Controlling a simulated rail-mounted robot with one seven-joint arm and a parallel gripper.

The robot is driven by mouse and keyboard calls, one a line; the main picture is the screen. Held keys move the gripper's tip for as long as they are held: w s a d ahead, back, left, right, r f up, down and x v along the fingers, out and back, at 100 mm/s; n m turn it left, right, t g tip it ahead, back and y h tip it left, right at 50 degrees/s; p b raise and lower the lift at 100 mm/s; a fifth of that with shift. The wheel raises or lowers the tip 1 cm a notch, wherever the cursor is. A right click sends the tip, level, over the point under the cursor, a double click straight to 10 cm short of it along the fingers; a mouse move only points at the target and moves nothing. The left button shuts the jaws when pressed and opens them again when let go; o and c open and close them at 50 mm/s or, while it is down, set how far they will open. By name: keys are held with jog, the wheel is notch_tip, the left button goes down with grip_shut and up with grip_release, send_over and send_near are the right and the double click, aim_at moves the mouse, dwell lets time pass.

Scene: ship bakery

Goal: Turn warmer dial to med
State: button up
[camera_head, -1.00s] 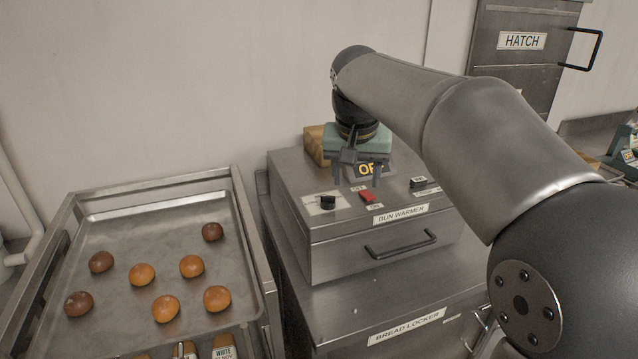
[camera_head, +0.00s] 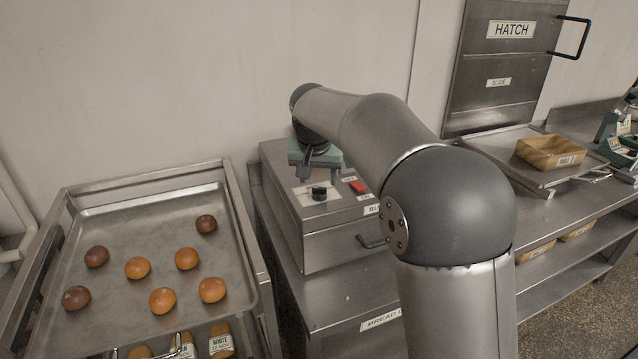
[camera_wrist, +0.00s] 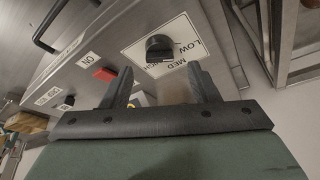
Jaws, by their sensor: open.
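The bun warmer (camera_head: 345,247) is a steel box with a sloped top. Its black dial (camera_head: 319,193) sits on a white plate at the top's left. In the wrist view the dial (camera_wrist: 158,48) is ringed by printed words, with LOW and MED legible. I cannot tell for sure which word it points to. My gripper (camera_head: 322,174) hangs just behind and above the dial, tilted and open. In the wrist view my gripper's two fingers (camera_wrist: 161,84) are spread and empty, with the dial beyond their tips, apart from them.
A red switch (camera_head: 358,187) is just right of the dial. The warmer's drawer handle (camera_head: 372,241) is on its front. A tray of buns (camera_head: 85,230) stands to the left. A hatch (camera_head: 510,65) and a counter with a packaged loaf (camera_head: 551,151) are at right.

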aim_at(319, 188)
jog(key=shift+x, duration=2.15)
jog(key=c, duration=1)
jog(key=m+h, duration=0.1)
jog(key=m, duration=0.1)
jog(key=m+h, duration=0.1)
jog(key=m, duration=0.2)
jog(key=shift+a+m+g, duration=0.15)
jog(key=shift+m+g, duration=0.15)
jog(key=shift+g, duration=0.1)
jog(key=m+h+p, duration=0.1)
jog(key=m, duration=0.2)
jog(key=shift+r+g, duration=0.1)
jog(key=shift+g, duration=0.3)
jog(key=shift+w+m+g+h+p, duration=0.1)
jog(key=shift+m+g+h+p, duration=0.3)
jog(key=shift+m+p, duration=0.8)
jog(key=shift+m, duration=0.5)
